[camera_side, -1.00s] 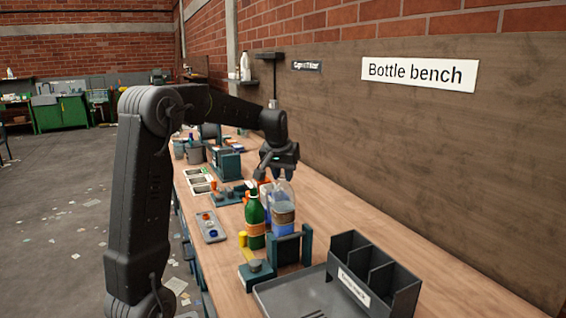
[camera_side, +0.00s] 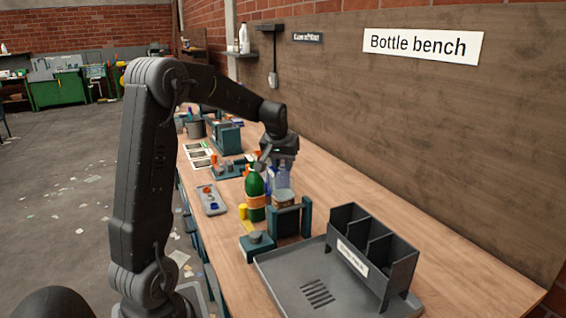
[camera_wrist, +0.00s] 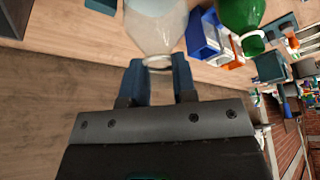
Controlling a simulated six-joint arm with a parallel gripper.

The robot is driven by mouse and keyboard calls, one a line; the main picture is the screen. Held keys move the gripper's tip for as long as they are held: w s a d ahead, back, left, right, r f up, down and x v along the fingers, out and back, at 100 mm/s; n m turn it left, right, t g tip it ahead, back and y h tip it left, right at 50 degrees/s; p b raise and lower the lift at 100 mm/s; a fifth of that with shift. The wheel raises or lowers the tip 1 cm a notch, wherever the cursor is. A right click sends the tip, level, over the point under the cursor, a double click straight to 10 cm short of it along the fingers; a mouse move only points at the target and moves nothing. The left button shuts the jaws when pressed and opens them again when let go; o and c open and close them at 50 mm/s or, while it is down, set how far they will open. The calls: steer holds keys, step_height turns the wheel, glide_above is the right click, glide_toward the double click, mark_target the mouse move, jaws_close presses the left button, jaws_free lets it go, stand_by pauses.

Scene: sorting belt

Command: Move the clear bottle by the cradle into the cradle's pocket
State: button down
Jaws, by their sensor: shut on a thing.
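The clear bottle (camera_side: 283,180) with a tan band is upright in the side view, and its lower part is hidden behind the teal cradle (camera_side: 288,224). It lines up with the gap between the cradle's posts, but I cannot tell whether its base rests in the pocket. My gripper (camera_side: 275,167) is above it, with the fingers shut on the bottle's neck. In the wrist view, the neck of the clear bottle (camera_wrist: 158,40) sits between the two fingertips of my gripper (camera_wrist: 160,72).
A green bottle (camera_side: 255,192) stands close on the left, also seen in the wrist view (camera_wrist: 238,15). A blue bin (camera_wrist: 205,35) is near it. A grey tray (camera_side: 285,285) with a divided rack (camera_side: 372,255) lies in front. The bench on the right is clear.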

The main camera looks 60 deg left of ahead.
steer(key=shift+f, duration=0.1)
stand_by(0.3)
steer(key=shift+f, duration=0.7)
steer(key=c, duration=0.8)
jaws_free()
steer(key=v, duration=1.4)
steer(key=s+d+m+t+h, duration=0.1)
steer(key=s+d+m, duration=0.3)
steer(key=d, duration=1)
steer(key=s+d+f+m, duration=0.1)
steer(key=s+d+f, duration=0.1)
steer(key=s+d, duration=0.1)
steer(key=s+d+f+m+t+h, duration=0.1)
steer(key=s+d+f+m, duration=0.1)
steer(key=s+d, duration=0.2)
steer(key=s+d+f+m+h, duration=0.1)
steer(key=s+d+f+m, duration=0.1)
steer(key=s+d, duration=0.2)
steer(key=shift+d+f, duration=0.2)
steer(key=shift+d, duration=0.3)
steer(key=shift+d+f, duration=0.2)
steer(key=shift+d, duration=0.35)
